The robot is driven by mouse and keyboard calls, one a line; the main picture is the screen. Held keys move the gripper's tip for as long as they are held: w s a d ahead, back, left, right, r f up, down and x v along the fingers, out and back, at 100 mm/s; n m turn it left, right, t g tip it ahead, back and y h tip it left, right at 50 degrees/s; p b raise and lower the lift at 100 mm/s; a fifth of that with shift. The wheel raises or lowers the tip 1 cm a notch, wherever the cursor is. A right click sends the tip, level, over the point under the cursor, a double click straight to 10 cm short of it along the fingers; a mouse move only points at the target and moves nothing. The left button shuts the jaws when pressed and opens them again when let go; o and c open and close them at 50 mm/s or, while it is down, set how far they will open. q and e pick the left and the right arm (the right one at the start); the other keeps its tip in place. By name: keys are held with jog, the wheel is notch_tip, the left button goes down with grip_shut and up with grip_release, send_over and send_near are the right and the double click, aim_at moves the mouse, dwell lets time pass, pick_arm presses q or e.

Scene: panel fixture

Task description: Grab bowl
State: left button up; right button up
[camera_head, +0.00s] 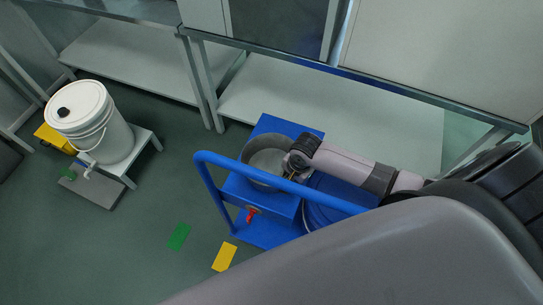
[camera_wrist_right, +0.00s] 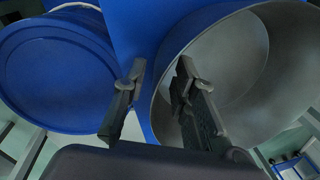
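The bowl is a grey metal vessel (camera_head: 266,158) on a blue cart, partly behind the cart's blue handrail. My right gripper (camera_head: 291,160) is at the bowl's right rim. In the right wrist view the bowl (camera_wrist_right: 245,65) fills the right side, its opening facing the camera. The right gripper's fingers (camera_wrist_right: 158,98) are apart. One finger overlaps the bowl's opening and the other is outside, over the blue surface, with the near wall between them. Whether either finger touches the wall cannot be told. My left gripper is not in view.
The blue cart (camera_head: 272,127) has a raised handrail (camera_head: 228,162) in front of the bowl. A blue round lid (camera_wrist_right: 55,75) is beside the bowl. A white bucket (camera_head: 105,125) stands on a small stand at left. Shelving tables (camera_head: 330,108) stand behind the cart.

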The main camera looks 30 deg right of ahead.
jog(key=shift+c, duration=0.2)
grip_shut()
jog(key=shift+r, duration=0.1)
dwell(0.4)
